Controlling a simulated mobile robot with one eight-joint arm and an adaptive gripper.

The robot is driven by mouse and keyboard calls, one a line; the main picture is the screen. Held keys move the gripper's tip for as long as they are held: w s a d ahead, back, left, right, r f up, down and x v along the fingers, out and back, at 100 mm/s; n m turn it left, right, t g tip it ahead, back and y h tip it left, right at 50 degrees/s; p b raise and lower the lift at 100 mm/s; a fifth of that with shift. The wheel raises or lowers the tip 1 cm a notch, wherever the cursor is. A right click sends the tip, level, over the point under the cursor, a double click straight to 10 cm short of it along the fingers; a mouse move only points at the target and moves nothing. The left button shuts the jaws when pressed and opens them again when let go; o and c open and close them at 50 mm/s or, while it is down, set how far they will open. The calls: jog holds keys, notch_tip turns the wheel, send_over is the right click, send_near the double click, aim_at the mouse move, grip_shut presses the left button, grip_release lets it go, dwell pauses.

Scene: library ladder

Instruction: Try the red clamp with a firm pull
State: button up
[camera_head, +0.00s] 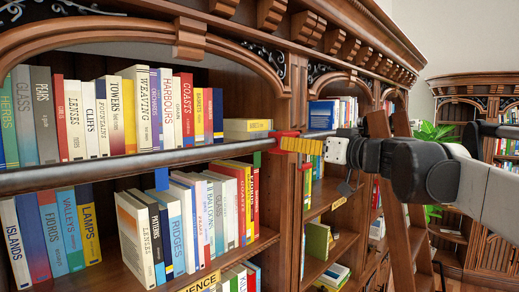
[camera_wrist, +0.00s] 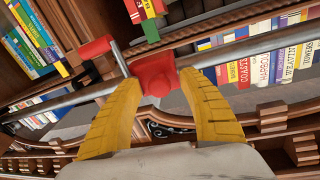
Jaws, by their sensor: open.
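The red clamp (camera_head: 283,140) sits on the long metal rail (camera_head: 130,164) in front of the bookcase. In the wrist view, its red body (camera_wrist: 153,76) is around the rail, and a red-tipped lever (camera_wrist: 97,48) sticks out to the upper left. My gripper (camera_wrist: 160,82) has its two yellow fingers spread, with the clamp body between and just beyond their tips. The right fingertip looks very close to the clamp; I cannot tell whether it touches. In the head view, my gripper (camera_head: 293,145) reaches in from the right and partly hides the clamp.
Bookshelves full of books (camera_head: 140,110) stand close behind the rail. A wooden upright (camera_head: 292,205) is just below the clamp. A blue piece (camera_head: 161,180) and a green piece (camera_head: 257,159) show under the rail. A wooden ladder (camera_head: 400,185) leans at the right.

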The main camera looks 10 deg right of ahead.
grip_shut()
jog(key=shift+d+r, duration=0.1)
dwell(1.0)
dwell(1.1)
grip_release()
